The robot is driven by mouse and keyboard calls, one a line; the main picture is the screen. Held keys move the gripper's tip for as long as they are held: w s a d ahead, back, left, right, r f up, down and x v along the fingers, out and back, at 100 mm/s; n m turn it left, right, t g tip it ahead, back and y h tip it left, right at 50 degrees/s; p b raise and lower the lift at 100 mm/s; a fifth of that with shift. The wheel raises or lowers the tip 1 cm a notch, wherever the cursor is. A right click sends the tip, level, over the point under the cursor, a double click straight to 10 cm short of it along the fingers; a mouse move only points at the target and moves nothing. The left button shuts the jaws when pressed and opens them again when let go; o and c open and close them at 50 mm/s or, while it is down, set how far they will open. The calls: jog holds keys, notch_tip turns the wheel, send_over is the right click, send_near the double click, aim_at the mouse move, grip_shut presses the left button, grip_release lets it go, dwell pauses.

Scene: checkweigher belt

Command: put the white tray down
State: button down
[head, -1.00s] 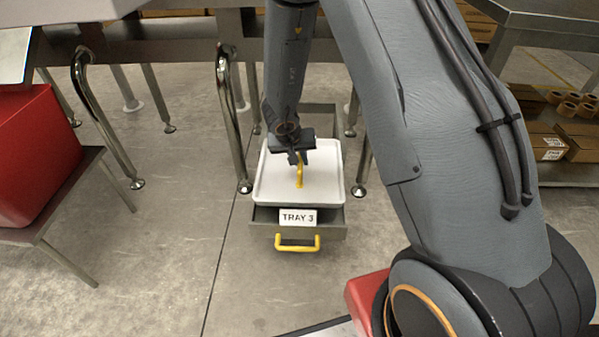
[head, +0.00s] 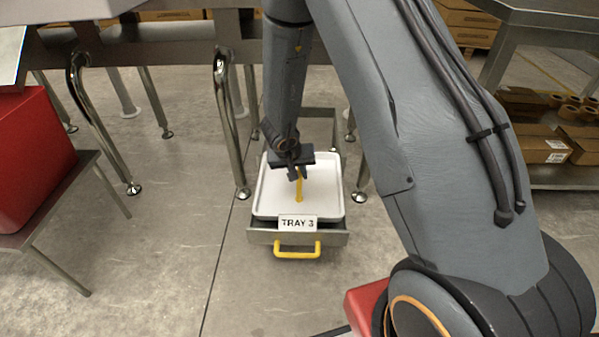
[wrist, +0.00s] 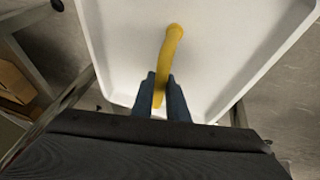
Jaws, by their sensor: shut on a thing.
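The white tray (head: 325,195) is a shallow, level tray with a raised rim and an upright yellow handle (head: 299,191) at its middle. My gripper (head: 298,176) is shut on the yellow handle. The label overlaps the tray's front edge in the head view. I cannot tell whether the tray touches the drawer. In the wrist view the gripper fingers (wrist: 168,98) close around the handle (wrist: 171,50), with the white tray (wrist: 112,45) behind.
The drawer's yellow pull (head: 297,250) faces me. Bent metal legs (head: 229,120) stand beside the drawer. A red box (head: 35,160) rests on a low stand at left, and a shelf with cartons (head: 540,145) is at right. The floor in front is clear.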

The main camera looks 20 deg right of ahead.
jog(key=shift+f, duration=0.25)
jog(key=c, duration=1.7)
grip_release()
jog(key=shift+c, duration=0.2)
